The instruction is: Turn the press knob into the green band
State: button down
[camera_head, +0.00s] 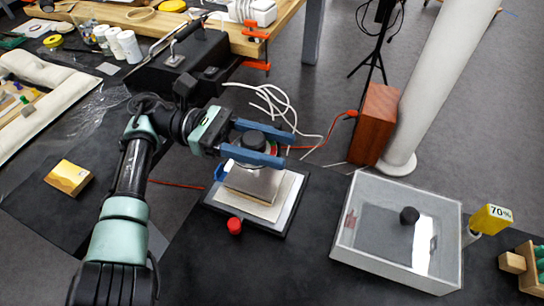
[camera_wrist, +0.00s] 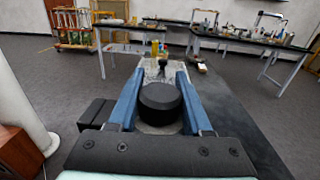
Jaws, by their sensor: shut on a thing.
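The press (camera_head: 257,184) stands on the dark table, a metal block and pale sheets on a black base. Its black round knob (camera_head: 252,140) is on top, between the two blue fingers of my gripper (camera_head: 286,149). My gripper is shut on the knob. In the wrist view the knob (camera_wrist: 160,103) also sits between the fingers. A small piece of green and red marking (camera_head: 274,147) shows beside the knob; the fingers and knob hide most of it. I cannot see a pointer or tell where the knob stands against the green band.
A red cap (camera_head: 234,226) lies at the press's front edge. A wooden box (camera_head: 375,124) and white pipe (camera_head: 432,80) stand behind.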

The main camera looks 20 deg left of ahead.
jog(key=shift+s+f+m+g+b, duration=0.15)
jog(key=shift+m+g+b, duration=0.1)
jog(key=shift+g+b, duration=0.35)
jog(key=shift+s+f+m+g+b, duration=0.1)
jog(key=shift+m+g+b, duration=0.25)
jog(key=shift+b, duration=0.45)
jog(key=c, duration=0.5)
grip_release()
jog(key=shift+o, duration=0.9)
jog(key=shift+w, duration=0.1)
jog(key=shift+r, duration=0.15)
jog(key=shift+r+p, duration=0.1)
jog(key=shift+p, duration=0.2)
